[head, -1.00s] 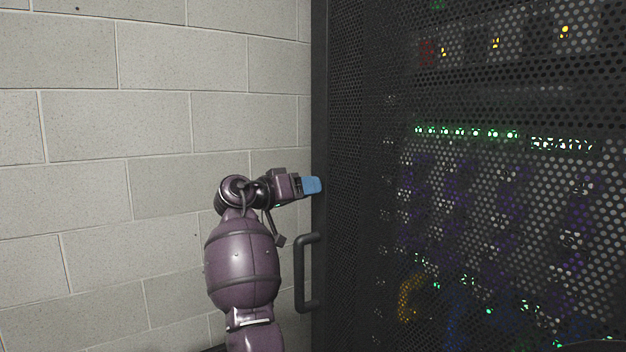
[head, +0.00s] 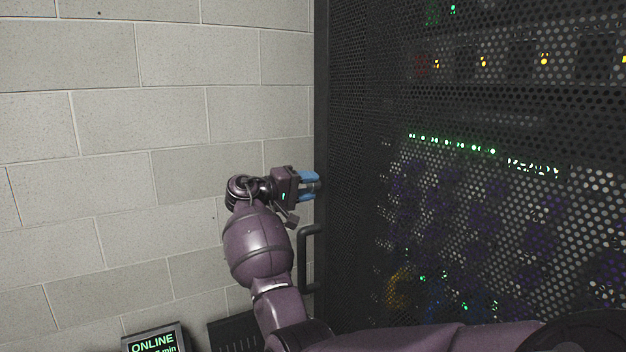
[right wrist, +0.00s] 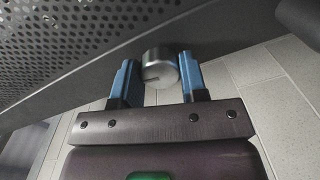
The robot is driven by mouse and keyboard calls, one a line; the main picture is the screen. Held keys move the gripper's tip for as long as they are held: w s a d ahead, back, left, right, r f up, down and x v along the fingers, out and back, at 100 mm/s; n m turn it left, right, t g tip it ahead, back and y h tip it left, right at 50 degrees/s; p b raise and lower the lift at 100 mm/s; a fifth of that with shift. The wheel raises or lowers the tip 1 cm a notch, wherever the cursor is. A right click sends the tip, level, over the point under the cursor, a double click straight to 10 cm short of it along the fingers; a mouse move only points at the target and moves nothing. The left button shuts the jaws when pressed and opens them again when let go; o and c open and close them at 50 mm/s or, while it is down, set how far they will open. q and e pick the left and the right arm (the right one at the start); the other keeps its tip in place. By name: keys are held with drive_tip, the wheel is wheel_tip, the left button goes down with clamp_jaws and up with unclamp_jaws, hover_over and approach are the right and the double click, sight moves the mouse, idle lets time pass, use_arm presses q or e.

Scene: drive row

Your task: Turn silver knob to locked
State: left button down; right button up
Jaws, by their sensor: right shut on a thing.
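The silver knob (right wrist: 160,67) is a short round metal cylinder on the edge of the dark cabinet door, with a thin dark mark on its face. In the right wrist view it sits between the blue fingers of my right gripper (right wrist: 160,82), which is shut on it. In the head view my right gripper (head: 309,186) is at the door's left edge, its two blue fingers one above the other. The knob is mostly hidden between them there. No locked or unlocked label can be read. My left gripper is not in view.
The perforated rack door (head: 360,200) fills the right side, with green and yellow lights behind it. A dark door handle (head: 304,262) is just below my right gripper. A pale block wall (head: 110,120) is at left. A small screen (head: 152,342) reading ONLINE is at bottom left.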

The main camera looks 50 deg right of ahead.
drive_tip(key=shift+r+n+p, duration=0.15)
drive_tip(key=shift+n+p, duration=0.2)
drive_tip(key=shift+n, duration=0.25)
drive_tip(key=o, duration=0.9)
drive_tip(key=shift+a, duration=0.15)
drive_tip(key=v, duration=1)
drive_tip(key=shift+w+a, duration=0.15)
drive_tip(key=shift+a, duration=0.1)
